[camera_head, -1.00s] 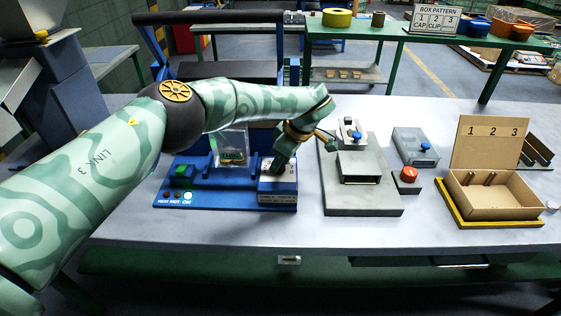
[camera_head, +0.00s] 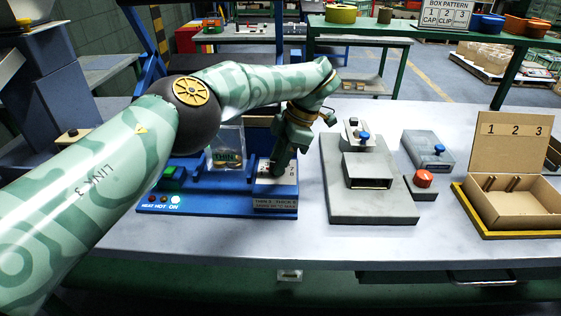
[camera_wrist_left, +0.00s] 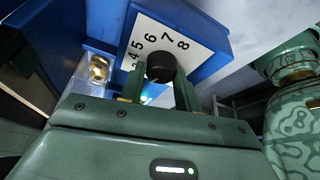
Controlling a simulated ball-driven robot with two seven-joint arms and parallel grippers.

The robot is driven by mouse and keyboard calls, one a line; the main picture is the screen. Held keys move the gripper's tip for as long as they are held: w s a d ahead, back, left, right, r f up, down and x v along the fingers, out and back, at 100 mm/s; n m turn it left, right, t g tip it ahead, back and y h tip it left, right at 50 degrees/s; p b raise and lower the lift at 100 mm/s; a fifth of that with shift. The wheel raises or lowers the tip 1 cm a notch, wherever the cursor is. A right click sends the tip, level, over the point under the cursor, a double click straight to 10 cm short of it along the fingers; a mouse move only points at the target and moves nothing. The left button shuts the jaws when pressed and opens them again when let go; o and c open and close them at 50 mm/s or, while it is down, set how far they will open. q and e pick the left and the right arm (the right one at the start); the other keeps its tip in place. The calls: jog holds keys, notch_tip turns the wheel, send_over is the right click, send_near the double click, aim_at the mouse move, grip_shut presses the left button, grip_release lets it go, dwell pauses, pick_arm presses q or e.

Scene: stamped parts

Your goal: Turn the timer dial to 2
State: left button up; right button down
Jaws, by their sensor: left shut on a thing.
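The timer dial is a black round knob (camera_wrist_left: 160,66) on a white plate (camera_wrist_left: 195,38) with printed numbers, 5 to 8 clearly readable in the left wrist view. I cannot tell which number the dial points to. My left gripper (camera_head: 280,172) reaches down onto the dial at the right end of the blue machine (camera_head: 215,205); it also shows in the left wrist view (camera_wrist_left: 160,88), shut on the dial with a finger on each side. In the head view the gripper hides the dial. My right gripper is not in view.
To the right are a grey press-like fixture (camera_head: 375,205), a red button (camera_head: 423,179), a small blue-grey box (camera_head: 428,148) and an open cardboard box (camera_head: 515,210). The table front is clear.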

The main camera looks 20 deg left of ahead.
pick_arm(q)
jog(key=shift+f, duration=0.1)
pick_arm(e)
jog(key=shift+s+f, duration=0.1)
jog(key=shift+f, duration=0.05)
pick_arm(q)
jog(key=o, duration=1)
